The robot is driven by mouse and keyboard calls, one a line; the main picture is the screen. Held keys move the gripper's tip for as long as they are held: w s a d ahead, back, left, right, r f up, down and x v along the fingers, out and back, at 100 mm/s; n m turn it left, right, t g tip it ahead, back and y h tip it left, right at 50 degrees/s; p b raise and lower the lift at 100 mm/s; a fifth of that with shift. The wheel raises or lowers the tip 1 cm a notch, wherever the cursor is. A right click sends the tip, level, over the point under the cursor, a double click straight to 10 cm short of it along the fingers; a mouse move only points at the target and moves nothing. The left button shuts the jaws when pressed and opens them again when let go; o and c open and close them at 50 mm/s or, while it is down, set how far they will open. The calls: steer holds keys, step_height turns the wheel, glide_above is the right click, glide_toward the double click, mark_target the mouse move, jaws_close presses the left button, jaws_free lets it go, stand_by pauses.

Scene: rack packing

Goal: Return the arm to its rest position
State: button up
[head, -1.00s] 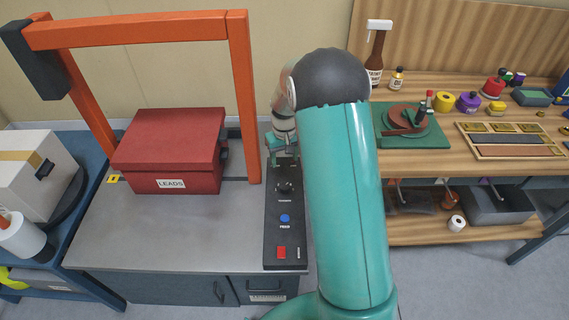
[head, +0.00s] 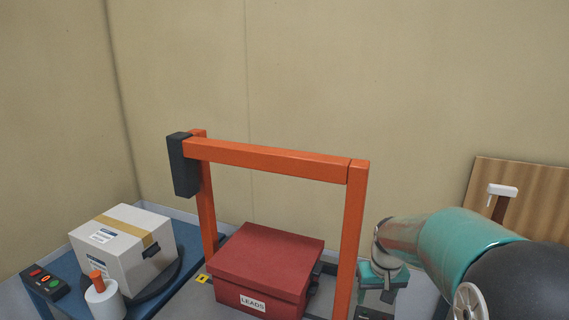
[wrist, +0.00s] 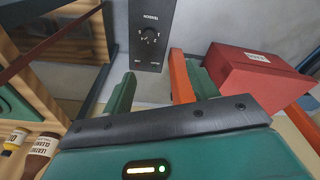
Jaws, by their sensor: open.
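My gripper (wrist: 151,92) is open and empty in the wrist view, its two green fingers spread apart. It hangs above the bench near the black control panel (wrist: 150,35), which has a round knob. In the head view my gripper (head: 384,284) is at the lower right, just right of the orange frame's near post. My arm reaches in from the right edge of that view. The fingertips are hard to make out there.
A red box labelled LEADS (head: 265,265) sits under the orange frame (head: 270,158). A white carton (head: 112,262) and a white spool (head: 104,300) stand on the blue table at left. A button box (head: 44,283) is at far left. Bottles (wrist: 38,150) show at lower left in the wrist view.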

steer(key=s+a+r+t, duration=0.2)
steer(key=s+r, duration=0.4)
steer(key=s, duration=0.5)
steer(key=s+a+r+t, duration=0.2)
steer(key=s+a+r, duration=0.3)
steer(key=s, duration=0.7)
steer(key=shift+s+a+r, duration=0.2)
steer(key=shift+s+r, duration=0.1)
steer(key=shift+r, duration=0.5)
steer(key=c, duration=0.5)
steer(key=shift+s, duration=0.15)
